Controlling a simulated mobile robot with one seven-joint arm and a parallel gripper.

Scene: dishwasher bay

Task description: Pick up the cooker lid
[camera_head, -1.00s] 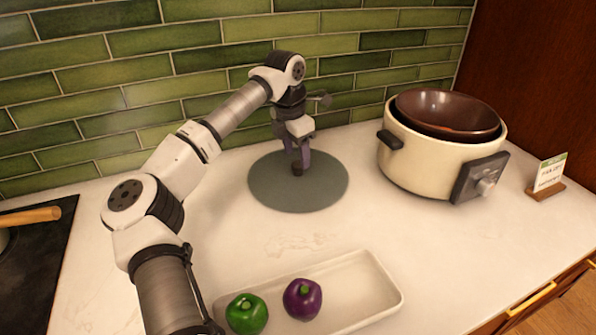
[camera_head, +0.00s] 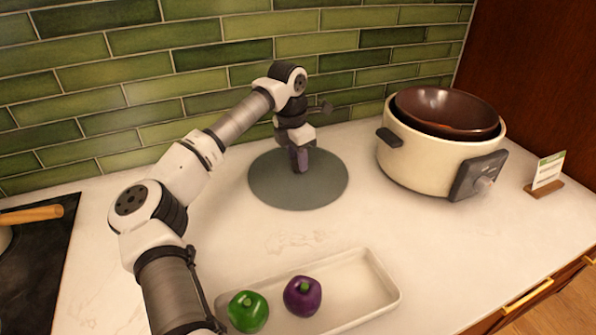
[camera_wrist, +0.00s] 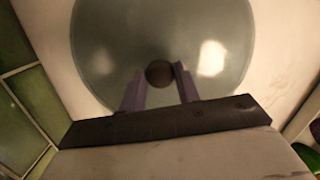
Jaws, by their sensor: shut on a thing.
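The cooker lid (camera_head: 298,197) is a round grey-green disc lying flat at the counter's back middle, near the tiled wall. In the wrist view the lid (camera_wrist: 165,28) looks glassy, with a dark round knob (camera_wrist: 159,73) at its centre. My gripper (camera_head: 301,166) reaches down over the lid's middle. In the wrist view its purple fingers (camera_wrist: 160,79) are shut on the knob from both sides. The fingers hide the knob in the head view. I cannot tell whether the lid is lifted off the counter.
A cream cooker (camera_head: 425,165) with a brown bowl (camera_head: 447,110) in its top stands to the right, near a small sign (camera_head: 548,170). A white tray (camera_head: 365,285) in front holds a green pepper (camera_head: 248,311) and a purple one (camera_head: 303,296). A hob (camera_head: 35,265) is at left.

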